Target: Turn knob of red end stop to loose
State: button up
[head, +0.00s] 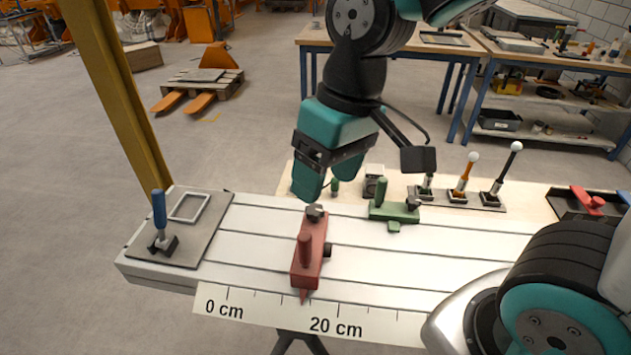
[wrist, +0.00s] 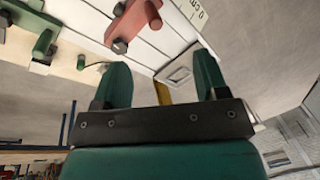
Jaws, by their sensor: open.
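The red end stop (head: 308,262) lies across the slotted white bed, its pointed tip above the scale between the 0 and 20 cm labels. It has an upright red post, a dark knob (head: 315,212) at its far end and another dark piece (head: 327,250) on its right side. The end stop (wrist: 137,20) and far-end knob (wrist: 119,46) also show in the wrist view, the knob just beyond the left finger. My gripper (head: 326,187) is open and empty, above and behind the far-end knob, apart from it. The knob's setting cannot be read.
A green stop (head: 392,210) sits right of the red one. Levers with ball tops (head: 487,197) stand at the back right. A blue-handled lever (head: 159,210) stands on the left plate. A yellow post (head: 115,90) rises behind the left end. The bed between is mostly clear.

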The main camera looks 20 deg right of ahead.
aim_at(315, 209)
jog(key=w+d+m+h+p, duration=0.3)
jog(key=w+m, duration=0.1)
jog(key=w, duration=0.6)
jog(key=f, duration=0.8)
jog(key=f+p, duration=0.1)
jog(key=f, duration=0.7)
jog(key=shift+w+f, duration=0.2)
jog(key=shift+f, duration=0.1)
jog(key=shift+c, duration=0.2)
jog(key=c, duration=0.9)
